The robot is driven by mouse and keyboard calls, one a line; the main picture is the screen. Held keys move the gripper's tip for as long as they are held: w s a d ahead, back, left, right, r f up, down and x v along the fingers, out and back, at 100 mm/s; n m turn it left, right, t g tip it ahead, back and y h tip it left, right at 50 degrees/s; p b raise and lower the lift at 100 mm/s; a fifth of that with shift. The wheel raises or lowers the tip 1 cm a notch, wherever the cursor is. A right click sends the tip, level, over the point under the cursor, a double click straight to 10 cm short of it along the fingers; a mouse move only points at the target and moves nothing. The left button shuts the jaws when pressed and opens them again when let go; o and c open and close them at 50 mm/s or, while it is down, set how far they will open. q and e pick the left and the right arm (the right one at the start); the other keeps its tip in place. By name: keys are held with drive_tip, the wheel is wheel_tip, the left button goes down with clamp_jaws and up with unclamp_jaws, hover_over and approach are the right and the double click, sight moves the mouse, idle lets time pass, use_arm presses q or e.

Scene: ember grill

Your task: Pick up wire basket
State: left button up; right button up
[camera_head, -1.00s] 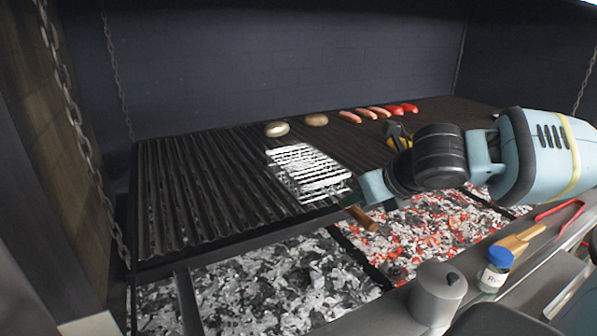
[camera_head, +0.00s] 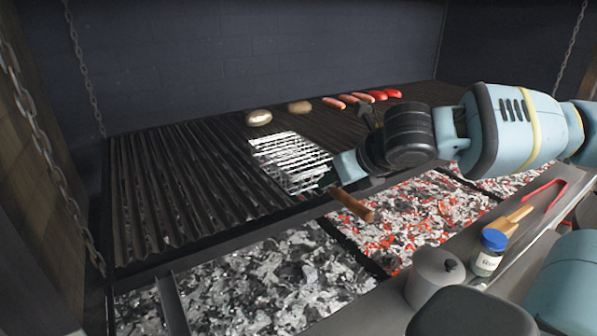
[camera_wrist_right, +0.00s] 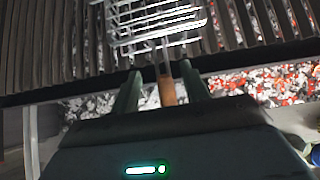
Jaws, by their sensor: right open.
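The wire basket (camera_head: 284,153) is a silvery wire cage lying on the dark grill grate, near its front edge. Its brown wooden handle (camera_head: 352,205) sticks out toward the front over the coals. My right gripper (camera_head: 332,179) is at the handle end of the basket, partly hidden by its own arm. In the right wrist view the gripper (camera_wrist_right: 162,84) is open, with one finger on each side of the handle (camera_wrist_right: 167,92) and gaps between. The basket (camera_wrist_right: 158,22) lies just beyond the fingertips. My left gripper is not in view.
Mushrooms (camera_head: 259,117), several sausages (camera_head: 347,99) and red peppers (camera_head: 386,94) lie at the back of the grate. Glowing coals (camera_head: 420,222) burn below the front edge. A metal pot (camera_head: 434,278), a blue-lidded jar (camera_head: 490,252) and red tongs (camera_head: 545,193) rest on the front ledge.

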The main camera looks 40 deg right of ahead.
sight(311, 174)
drive_tip(key=b+x, duration=0.1)
drive_tip(key=x, duration=0.3)
drive_tip(key=shift+f, duration=0.2)
drive_tip(key=shift+w+b, duration=0.25)
drive_tip(key=shift+b, duration=0.05)
drive_tip(key=shift+r, duration=0.1)
drive_tip(key=c, duration=0.9)
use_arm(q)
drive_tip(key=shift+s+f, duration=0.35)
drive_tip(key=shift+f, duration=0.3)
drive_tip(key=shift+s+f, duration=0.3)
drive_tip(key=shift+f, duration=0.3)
use_arm(e)
clamp_jaws()
drive_tip(key=shift+r, duration=0.1)
